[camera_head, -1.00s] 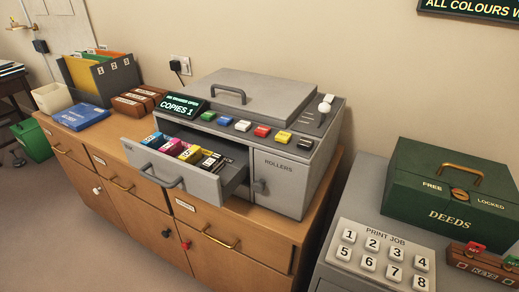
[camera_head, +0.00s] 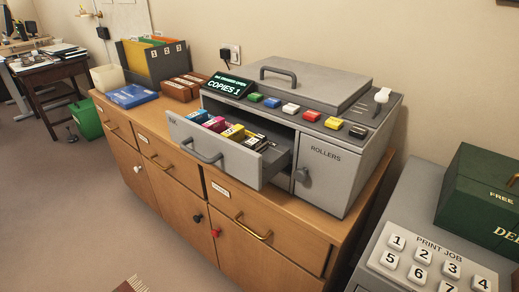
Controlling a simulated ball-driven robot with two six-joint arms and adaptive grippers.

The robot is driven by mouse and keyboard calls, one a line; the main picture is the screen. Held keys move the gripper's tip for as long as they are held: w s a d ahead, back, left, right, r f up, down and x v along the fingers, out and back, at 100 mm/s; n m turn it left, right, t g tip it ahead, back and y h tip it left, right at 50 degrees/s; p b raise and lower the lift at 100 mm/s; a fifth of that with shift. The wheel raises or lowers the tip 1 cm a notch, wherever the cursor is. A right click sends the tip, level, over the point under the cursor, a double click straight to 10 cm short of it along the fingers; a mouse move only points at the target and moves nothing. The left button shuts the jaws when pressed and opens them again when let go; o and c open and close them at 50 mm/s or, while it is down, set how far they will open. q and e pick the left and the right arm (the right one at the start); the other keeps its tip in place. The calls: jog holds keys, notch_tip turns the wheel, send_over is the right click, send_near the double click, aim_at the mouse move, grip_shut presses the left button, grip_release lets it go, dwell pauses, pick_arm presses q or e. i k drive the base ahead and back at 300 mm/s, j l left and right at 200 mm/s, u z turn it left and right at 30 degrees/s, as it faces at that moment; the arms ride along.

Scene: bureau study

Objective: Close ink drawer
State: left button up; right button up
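The ink drawer (camera_head: 228,152) is pulled out from the front left of a grey copier (camera_head: 338,165) on the wooden cabinet. It has a grey bar handle (camera_head: 201,152) on its front. Cyan, magenta, yellow and black ink cartridges (camera_head: 234,131) stand in the drawer. A small display (camera_head: 226,86) on the copier reads "COPIES 1", with a blurred line above it that seems to say the ink drawer is open. Neither of my grippers shows in the view.
The wooden cabinet (camera_head: 236,212) has several closed drawers and doors with knobs. A blue box (camera_head: 131,96), brown boxes (camera_head: 184,87) and a file holder (camera_head: 152,60) stand left of the copier. A keypad (camera_head: 428,258) and a green box (camera_head: 482,195) are at the right.

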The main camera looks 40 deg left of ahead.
aim_at(252, 168)
jog(key=k+u, duration=0.1)
jog(key=u, duration=1.25)
